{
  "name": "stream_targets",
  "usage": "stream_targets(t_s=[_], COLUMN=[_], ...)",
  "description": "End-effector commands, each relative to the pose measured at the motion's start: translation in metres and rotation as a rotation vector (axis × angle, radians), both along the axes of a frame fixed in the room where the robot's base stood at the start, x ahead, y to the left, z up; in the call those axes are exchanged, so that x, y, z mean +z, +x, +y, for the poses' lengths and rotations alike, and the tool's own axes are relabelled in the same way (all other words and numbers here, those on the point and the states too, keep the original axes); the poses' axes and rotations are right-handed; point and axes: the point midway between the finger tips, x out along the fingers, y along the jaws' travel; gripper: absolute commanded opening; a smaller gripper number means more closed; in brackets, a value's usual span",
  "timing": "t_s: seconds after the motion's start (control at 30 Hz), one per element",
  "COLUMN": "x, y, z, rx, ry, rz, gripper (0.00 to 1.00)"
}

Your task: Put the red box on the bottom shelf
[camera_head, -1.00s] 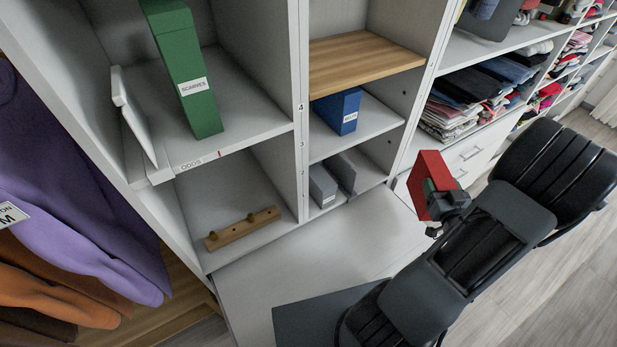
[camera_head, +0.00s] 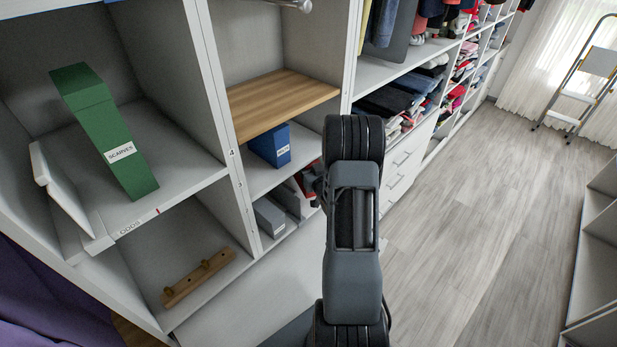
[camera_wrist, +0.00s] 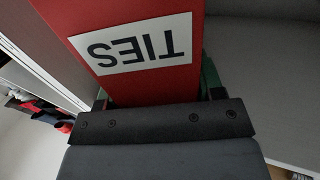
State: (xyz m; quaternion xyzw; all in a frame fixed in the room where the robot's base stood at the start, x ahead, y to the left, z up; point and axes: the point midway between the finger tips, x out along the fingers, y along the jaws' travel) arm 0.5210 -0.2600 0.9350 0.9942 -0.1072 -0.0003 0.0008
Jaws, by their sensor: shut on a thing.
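The red box (camera_head: 306,178) is in my gripper (camera_head: 318,187) at the opening of the middle column. My arm hides part of the box. In the wrist view the red box (camera_wrist: 150,75) fills the middle, with a white TIES label that reads upside down. My gripper (camera_wrist: 155,92) is shut on it, with green finger pads at both sides. The bottom shelf (camera_head: 268,240) of the middle column holds grey boxes (camera_head: 270,216). The red box appears above and right of them; I cannot tell how deep it is.
A blue box (camera_head: 270,146) stands on the shelf above, under a wooden shelf (camera_head: 285,100). The green SCARVES box (camera_head: 105,135) leans in the left column. A wooden peg rail (camera_head: 198,278) lies below it. White drawers (camera_head: 405,165) are at right.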

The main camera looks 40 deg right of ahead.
Motion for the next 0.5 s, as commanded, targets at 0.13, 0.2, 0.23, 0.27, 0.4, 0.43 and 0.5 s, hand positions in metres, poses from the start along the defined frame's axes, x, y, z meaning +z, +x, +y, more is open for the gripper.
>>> stream_targets(t_s=[0.13,0.2,0.23,0.27,0.4,0.43,0.5], x=[-0.019,-0.025,-0.028,-0.030,-0.036,-0.038,-0.047], y=[0.005,0.004,0.004,0.004,0.004,0.004,0.004], z=[0.001,0.000,0.000,0.000,0.000,0.000,0.000], rx=[-0.001,-0.001,-0.001,-0.001,-0.001,-0.001,-0.002], ry=[0.002,0.001,0.001,0.000,0.000,0.000,0.002], rz=[0.004,0.002,0.002,0.001,0.000,0.000,0.003], gripper=[0.14,0.14,0.14,0.14,0.14,0.14,0.14])
